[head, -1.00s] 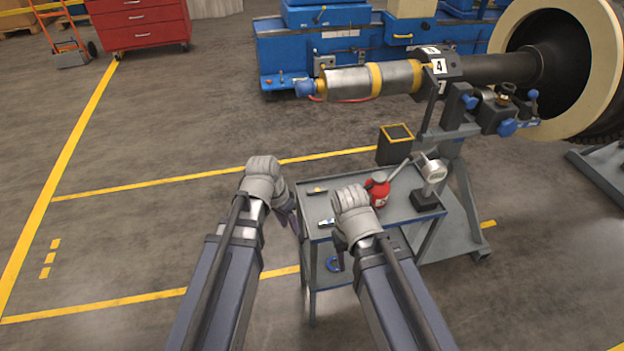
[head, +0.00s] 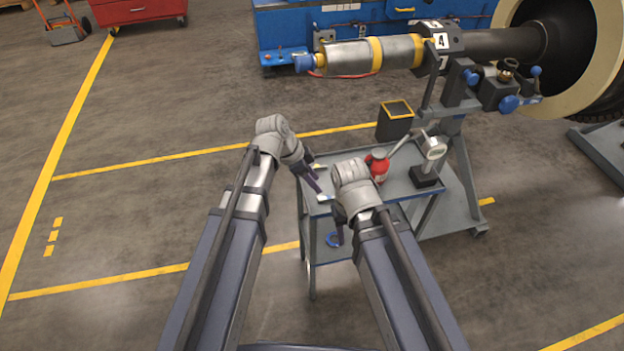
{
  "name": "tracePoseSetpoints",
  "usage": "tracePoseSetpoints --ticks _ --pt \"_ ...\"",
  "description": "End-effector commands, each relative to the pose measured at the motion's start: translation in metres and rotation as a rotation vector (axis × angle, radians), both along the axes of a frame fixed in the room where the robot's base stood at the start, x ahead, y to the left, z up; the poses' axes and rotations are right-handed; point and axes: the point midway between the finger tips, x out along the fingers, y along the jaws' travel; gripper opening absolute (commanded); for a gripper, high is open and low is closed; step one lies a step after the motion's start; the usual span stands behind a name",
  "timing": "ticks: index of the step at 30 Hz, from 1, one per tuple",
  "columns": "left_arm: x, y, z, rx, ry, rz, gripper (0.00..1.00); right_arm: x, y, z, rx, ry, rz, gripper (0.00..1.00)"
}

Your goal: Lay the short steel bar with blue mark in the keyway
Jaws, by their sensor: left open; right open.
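The short steel bar with the blue mark (head: 322,198) lies on the top of the grey cart, small and partly hidden by my grippers. My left gripper (head: 312,179) is open over the cart's left edge, its fingers pointing down toward the bar. I cannot tell whether they touch it. My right gripper (head: 339,232) is open and empty at the cart's front edge, pointing down. The rotor shaft (head: 348,58) lies level on its stand at the upper right. I cannot make out the keyway on it.
The grey cart (head: 400,186) also carries a red can (head: 378,168), a dial gauge on a black base (head: 428,163) and a yellow-marked piece partly behind my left gripper. A black box with a yellow rim (head: 395,124) is behind.

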Motion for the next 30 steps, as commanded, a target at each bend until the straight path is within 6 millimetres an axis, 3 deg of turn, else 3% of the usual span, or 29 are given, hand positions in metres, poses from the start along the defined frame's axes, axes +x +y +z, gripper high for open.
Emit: tracePoseSetpoints --ticks 16,30 --pt "0.009 -0.030 -0.070 0.001 0.000 0.001 0.45 0.000 0.000 -0.070 0.000 0.000 0.001 0.50" --pt "0.010 -0.036 -0.078 0.001 0.000 0.001 0.45 0.000 0.000 -0.078 0.000 0.000 0.001 0.50"
